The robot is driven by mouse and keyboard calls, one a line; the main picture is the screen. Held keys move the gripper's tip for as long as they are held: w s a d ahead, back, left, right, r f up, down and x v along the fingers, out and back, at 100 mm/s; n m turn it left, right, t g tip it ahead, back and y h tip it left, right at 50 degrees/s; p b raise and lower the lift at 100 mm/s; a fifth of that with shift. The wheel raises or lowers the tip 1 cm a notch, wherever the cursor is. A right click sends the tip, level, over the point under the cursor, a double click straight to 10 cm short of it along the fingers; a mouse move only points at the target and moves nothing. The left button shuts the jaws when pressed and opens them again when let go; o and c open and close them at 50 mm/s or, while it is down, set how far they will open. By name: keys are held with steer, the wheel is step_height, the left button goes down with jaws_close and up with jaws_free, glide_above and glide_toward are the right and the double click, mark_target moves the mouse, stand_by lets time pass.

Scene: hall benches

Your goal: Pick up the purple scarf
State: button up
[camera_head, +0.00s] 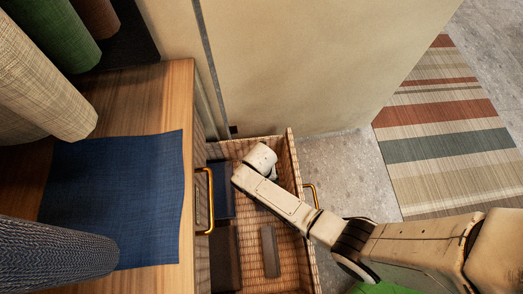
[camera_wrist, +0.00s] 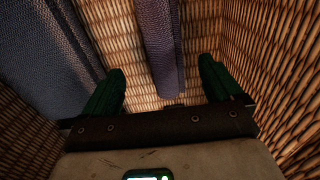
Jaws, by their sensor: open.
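A narrow, folded purple-grey cloth, which looks like the purple scarf (camera_wrist: 158,40), lies in a wicker drawer (camera_wrist: 285,60) in the wrist view. It runs from the top edge down between the fingers of my gripper (camera_wrist: 162,70). My gripper is open, with its dark green fingers on either side of the cloth and a gap to each. I cannot tell how far above it the fingertips are. In the head view my arm reaches into the open drawer (camera_head: 288,165), and the fingers are hidden. A narrow dark strip (camera_head: 270,250) lies there; I cannot tell if it is the same cloth.
A wider grey-blue cloth (camera_wrist: 45,50) lies left of the gripper. The drawer walls stand close on both sides. In the head view, a blue folded cloth (camera_head: 222,203) and a dark brown one (camera_head: 225,255) lie in the drawer, beside a wooden bench (camera_head: 150,85).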

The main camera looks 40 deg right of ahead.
steer(key=shift+s+f+b, duration=0.1)
steer(key=shift+f+b, duration=2.15)
steer(key=shift+f, duration=1.35)
steer(key=shift+d+r, duration=0.1)
steer(key=c, duration=1.2)
